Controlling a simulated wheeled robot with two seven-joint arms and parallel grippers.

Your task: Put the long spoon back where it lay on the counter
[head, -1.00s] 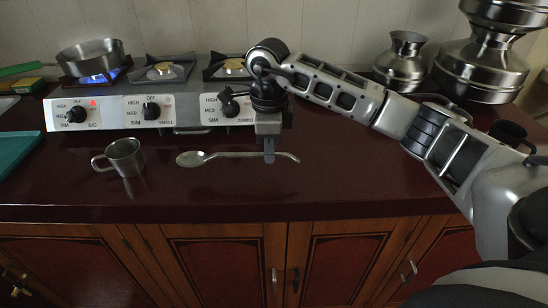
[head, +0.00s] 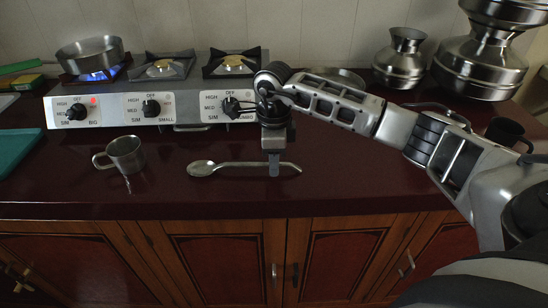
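The long metal spoon (head: 235,168) lies level across the front middle of the dark red counter (head: 340,190), bowl to the left and handle to the right. My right gripper (head: 274,167) points down and is shut on the spoon's handle near its right part. The spoon is at or just above the counter surface; I cannot tell whether it touches. My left gripper is not in view.
A steel mug (head: 125,155) stands left of the spoon. Behind is a stove (head: 178,98) with a pan (head: 90,53) over a lit blue flame. Metal pots (head: 400,62) stand at the back right. A teal tray (head: 14,150) lies far left.

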